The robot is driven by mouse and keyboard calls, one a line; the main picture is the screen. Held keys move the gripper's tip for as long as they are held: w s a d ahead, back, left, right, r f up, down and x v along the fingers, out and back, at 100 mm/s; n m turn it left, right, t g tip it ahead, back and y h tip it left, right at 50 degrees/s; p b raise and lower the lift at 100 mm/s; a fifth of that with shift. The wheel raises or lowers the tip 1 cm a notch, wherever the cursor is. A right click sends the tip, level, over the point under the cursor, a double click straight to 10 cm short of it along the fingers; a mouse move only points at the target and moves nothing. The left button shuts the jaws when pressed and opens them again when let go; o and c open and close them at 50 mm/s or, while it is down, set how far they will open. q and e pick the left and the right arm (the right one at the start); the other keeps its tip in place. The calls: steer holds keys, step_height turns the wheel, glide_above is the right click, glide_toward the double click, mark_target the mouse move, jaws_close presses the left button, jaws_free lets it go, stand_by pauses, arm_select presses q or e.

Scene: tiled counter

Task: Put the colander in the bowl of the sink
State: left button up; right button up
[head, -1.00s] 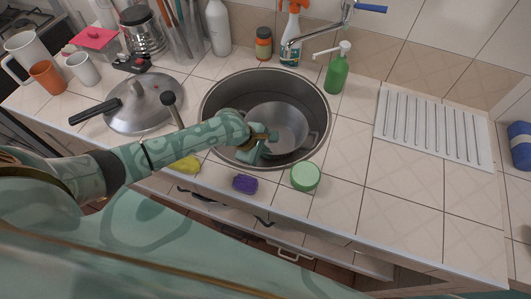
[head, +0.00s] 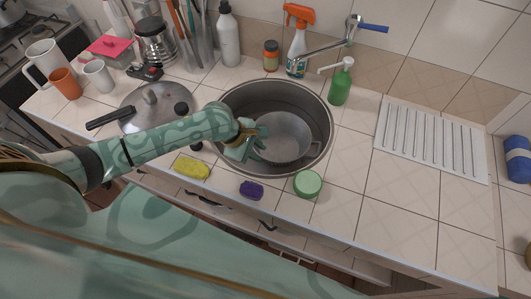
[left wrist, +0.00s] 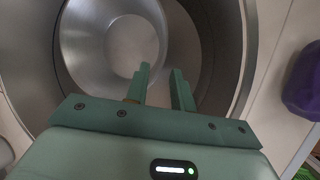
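The colander (head: 287,134) is a grey metal bowl inside the round steel sink bowl (head: 322,112), towards its near side. In the left wrist view the colander (left wrist: 105,35) fills the upper left, its hollow facing the camera. My left gripper (head: 257,145) is over the sink at the colander's left near side. In the left wrist view its two green fingers (left wrist: 162,88) stand apart with a gap between them. One finger overlaps the colander's edge in the picture; I cannot tell whether it touches. My right gripper is out of view.
A yellow sponge (head: 192,167), purple sponge (head: 251,190) and green round item (head: 308,184) lie along the near edge. A lidded pan (head: 150,105) stands left. The tap (head: 330,43), spray bottle (head: 297,45) and green soap bottle (head: 340,87) stand behind. The drainboard (head: 430,140) is empty.

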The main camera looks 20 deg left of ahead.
arm_select(q)
steer(key=shift+p+v, duration=0.4)
steer(key=shift+v, duration=1.25)
